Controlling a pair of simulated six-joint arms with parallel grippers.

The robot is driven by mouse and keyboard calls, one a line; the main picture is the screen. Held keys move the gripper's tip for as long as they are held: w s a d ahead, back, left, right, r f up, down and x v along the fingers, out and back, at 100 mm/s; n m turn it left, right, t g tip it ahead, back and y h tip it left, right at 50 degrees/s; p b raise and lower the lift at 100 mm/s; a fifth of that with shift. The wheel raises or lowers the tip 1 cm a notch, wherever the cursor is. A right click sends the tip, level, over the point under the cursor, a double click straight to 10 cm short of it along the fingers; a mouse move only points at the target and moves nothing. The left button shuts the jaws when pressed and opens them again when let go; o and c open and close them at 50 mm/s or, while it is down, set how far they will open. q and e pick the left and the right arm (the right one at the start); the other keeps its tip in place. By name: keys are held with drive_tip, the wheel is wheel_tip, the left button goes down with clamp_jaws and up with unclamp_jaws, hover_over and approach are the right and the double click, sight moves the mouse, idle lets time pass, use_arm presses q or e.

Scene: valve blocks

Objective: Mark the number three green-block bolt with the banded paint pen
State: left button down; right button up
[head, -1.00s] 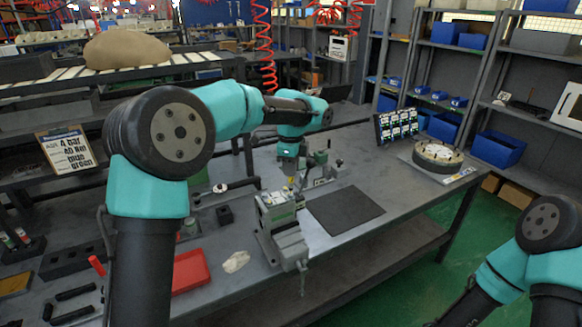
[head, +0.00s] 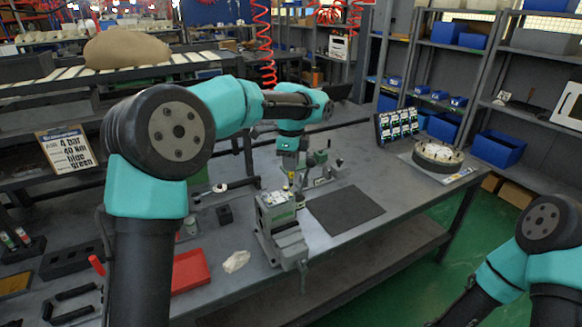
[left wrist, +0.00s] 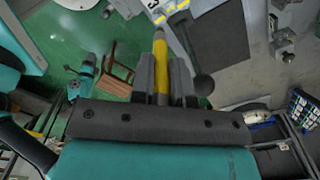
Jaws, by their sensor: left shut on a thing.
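My left gripper (head: 291,172) is above the back end of a valve block (head: 276,208) clamped in a grey vise (head: 284,245). In the left wrist view its dark fingers (left wrist: 167,75) are shut on a yellow paint pen (left wrist: 160,62), which points toward the top of the picture. A pale surface with a black numeral and yellow marks (left wrist: 165,12) lies beyond the pen tip. I cannot tell whether the tip touches anything. The individual bolts are too small to tell apart in the head view. My right gripper is out of view; only its arm shows at lower right.
A dark mat (head: 345,209) lies right of the vise. A green fixture (head: 322,170) stands just behind the gripper. A red tray (head: 190,271) and a crumpled cloth (head: 236,261) are left of the vise. A sign (head: 66,150) reads 4 bar, 40 Nm, blue, green.

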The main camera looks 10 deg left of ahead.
use_arm(q)
drive_tip(key=shift+r, duration=1.55)
